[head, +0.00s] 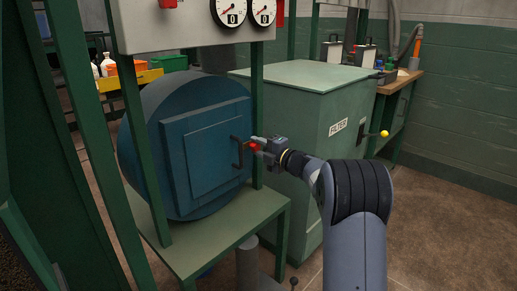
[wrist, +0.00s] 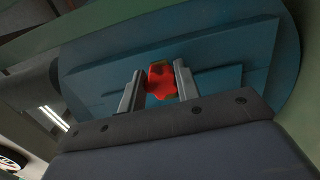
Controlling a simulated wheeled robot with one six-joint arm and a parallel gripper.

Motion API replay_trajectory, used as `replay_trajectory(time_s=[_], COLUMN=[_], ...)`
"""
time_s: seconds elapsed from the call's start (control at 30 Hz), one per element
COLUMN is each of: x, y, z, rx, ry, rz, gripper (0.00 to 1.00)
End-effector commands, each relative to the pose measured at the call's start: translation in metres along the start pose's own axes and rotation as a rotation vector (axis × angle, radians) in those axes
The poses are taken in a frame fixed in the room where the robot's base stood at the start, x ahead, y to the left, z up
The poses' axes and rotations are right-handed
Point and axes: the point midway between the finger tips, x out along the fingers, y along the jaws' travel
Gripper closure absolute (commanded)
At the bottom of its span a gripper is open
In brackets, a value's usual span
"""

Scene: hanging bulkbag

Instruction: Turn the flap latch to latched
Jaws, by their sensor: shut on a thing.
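The flap latch shows as a small red knob (head: 254,146) at the right edge of the square flap (head: 205,155) on the blue round drum. A dark handle (head: 237,153) stands on the flap just left of it. My gripper (head: 260,143) reaches in from the right and is at the red knob. In the wrist view, the red knob (wrist: 161,80) sits between the two fingers of my gripper (wrist: 157,85), which are shut on it. The blue flap (wrist: 215,75) lies behind it. The latch's exact turn is hard to tell.
The blue drum (head: 150,130) rests on a green stand (head: 225,225). A green filter cabinet (head: 300,120) stands close behind my gripper, with a yellow-knobbed lever (head: 384,133) on its right. A green post (head: 257,90) rises near the latch. Gauges (head: 245,12) hang above. Floor at the right is clear.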

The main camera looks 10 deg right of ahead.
Motion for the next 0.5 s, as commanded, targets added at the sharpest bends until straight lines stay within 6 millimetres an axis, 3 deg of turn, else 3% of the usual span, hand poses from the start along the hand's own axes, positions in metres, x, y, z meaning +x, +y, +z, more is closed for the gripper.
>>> replay_trajectory(time_s=[0.27,0.3,0.5], x=[0.0003,0.0003,0.0002], y=[-0.0002,-0.0002,-0.0002], z=[-0.0005,-0.0005,-0.0003], rx=[-0.003,-0.003,-0.001], ry=[0.002,0.001,0.001], rz=[-0.001,-0.001,-0.001], gripper=[0.92,0.66,0.49])
